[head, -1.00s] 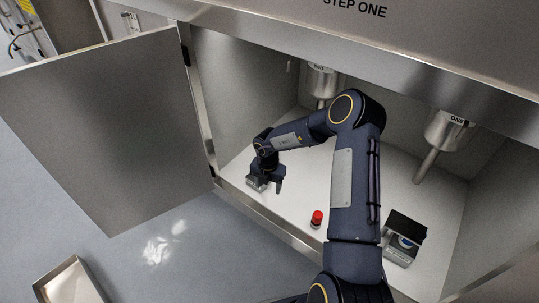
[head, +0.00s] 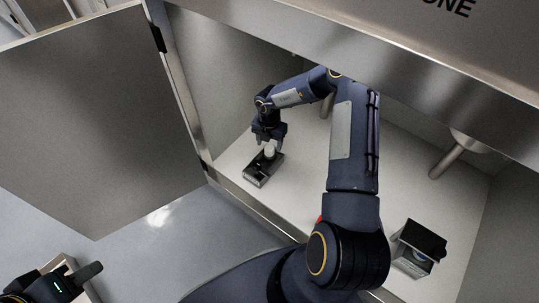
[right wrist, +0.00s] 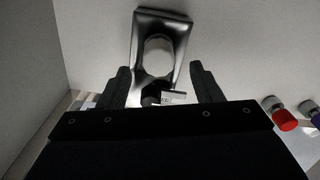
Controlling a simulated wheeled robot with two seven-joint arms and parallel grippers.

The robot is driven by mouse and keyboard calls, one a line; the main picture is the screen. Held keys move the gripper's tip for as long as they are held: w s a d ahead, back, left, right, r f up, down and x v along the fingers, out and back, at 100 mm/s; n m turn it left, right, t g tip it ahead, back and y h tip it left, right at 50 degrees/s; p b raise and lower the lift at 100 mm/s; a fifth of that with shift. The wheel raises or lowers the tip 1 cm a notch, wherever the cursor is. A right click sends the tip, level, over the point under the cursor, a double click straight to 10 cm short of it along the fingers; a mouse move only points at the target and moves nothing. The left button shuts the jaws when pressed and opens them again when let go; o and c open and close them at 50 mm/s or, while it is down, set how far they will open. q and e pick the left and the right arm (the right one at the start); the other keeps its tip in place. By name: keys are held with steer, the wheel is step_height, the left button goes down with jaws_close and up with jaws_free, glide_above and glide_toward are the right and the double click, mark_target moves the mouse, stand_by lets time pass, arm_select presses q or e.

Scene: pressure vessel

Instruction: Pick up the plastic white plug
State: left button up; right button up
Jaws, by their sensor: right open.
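The white plastic plug (head: 269,151) stands on a small dark metallic holder (head: 259,174) on the white cabinet floor. In the right wrist view the plug (right wrist: 159,56) is a pale rounded cylinder on the shiny holder (right wrist: 178,22). My right gripper (head: 270,143) is just above the plug, pointing down. In the right wrist view my right gripper (right wrist: 159,70) is open, with the plug between and slightly beyond the fingertips, with gaps either side. My left gripper (head: 82,274) is at the lower left, outside the cabinet; its finger gap is unclear.
Two small capped items, one red (right wrist: 284,119) and one purple (right wrist: 317,119), stand at the right in the wrist view. A black-topped device (head: 418,247) sits on the floor at the right. The open cabinet door (head: 95,115) is at the left.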

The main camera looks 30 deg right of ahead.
mark_target(269, 147)
steer(key=f+b, duration=0.1)
steer(key=f, duration=0.1)
steer(key=f+b, duration=0.1)
steer(key=f, duration=0.1)
steer(key=shift+w+d+f, duration=0.1)
steer(key=shift+w+f, duration=0.1)
steer(key=shift+f, duration=0.15)
steer(key=shift+r, duration=0.1)
jaws_close()
